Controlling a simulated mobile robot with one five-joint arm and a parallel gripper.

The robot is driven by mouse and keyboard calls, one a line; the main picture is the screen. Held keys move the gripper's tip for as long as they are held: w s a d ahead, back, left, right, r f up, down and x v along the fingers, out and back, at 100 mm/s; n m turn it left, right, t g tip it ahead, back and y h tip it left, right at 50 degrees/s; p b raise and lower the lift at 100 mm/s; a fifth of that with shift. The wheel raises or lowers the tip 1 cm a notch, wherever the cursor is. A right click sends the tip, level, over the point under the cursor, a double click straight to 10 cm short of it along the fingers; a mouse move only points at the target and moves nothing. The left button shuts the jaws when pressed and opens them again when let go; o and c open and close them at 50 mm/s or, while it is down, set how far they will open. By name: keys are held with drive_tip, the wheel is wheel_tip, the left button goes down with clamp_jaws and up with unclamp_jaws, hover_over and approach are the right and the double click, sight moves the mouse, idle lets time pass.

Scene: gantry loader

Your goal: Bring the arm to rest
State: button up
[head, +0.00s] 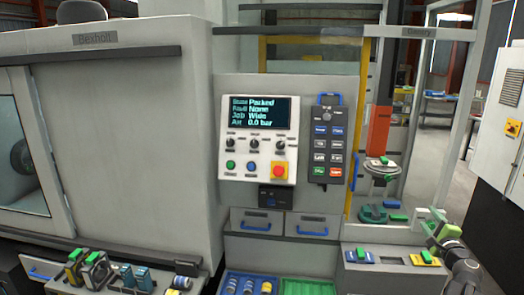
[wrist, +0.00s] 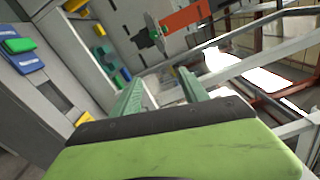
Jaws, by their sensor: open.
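My gripper (head: 438,220) is at the lower right of the head view, in front of the gantry frame and above the ledge at the right. In the wrist view its two green fingers (wrist: 160,92) stand apart with nothing between them. The gripper is open and empty. My dark arm comes up from the bottom right corner of the head view, and part of it is cut off by the picture edge.
A control panel (head: 256,160) with a screen and a pendant (head: 328,145) stand in the middle. A ledge (head: 395,268) with blue and yellow blocks lies below my gripper. Gantry posts (head: 457,110) and an orange column (head: 379,130) stand close behind. Trays (head: 306,289) are at the bottom.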

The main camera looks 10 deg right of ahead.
drive_tip(key=w+a+n+t+y, duration=0.1)
drive_tip(key=w+a+n+y, duration=0.15)
drive_tip(key=w+a, duration=0.55)
drive_tip(key=w+a+n+y, duration=0.1)
drive_tip(key=w+a+y, duration=0.2)
drive_tip(key=w+a, duration=0.55)
drive_tip(key=w+a+f+n+g+y, duration=0.1)
drive_tip(key=a+f+n+y, duration=0.15)
drive_tip(key=a, duration=0.75)
drive_tip(key=w+a+f+n+g+y, duration=0.1)
drive_tip(key=a+n+y, duration=0.15)
drive_tip(key=a, duration=0.65)
drive_tip(key=w+a+f+n+g+y, duration=0.1)
drive_tip(key=w+a+f+n+y, duration=0.15)
drive_tip(key=a, duration=0.75)
drive_tip(key=s+a+f+n+g, duration=0.5)
drive_tip(key=a+f, duration=0.1)
drive_tip(key=a, duration=0.5)
drive_tip(key=s+a+f+n+g, duration=0.4)
drive_tip(key=s+a+f+n, duration=0.15)
drive_tip(key=a, duration=0.45)
drive_tip(key=s+d+f+n+g+h, duration=0.3)
drive_tip(key=s+d+f+g+h, duration=0.2)
drive_tip(key=s+d, duration=0.4)
drive_tip(key=s+f+h, duration=0.1)
drive_tip(key=s, duration=0.2)
drive_tip(key=shift+f+g, duration=0.15)
drive_tip(key=shift+g, duration=0.15)
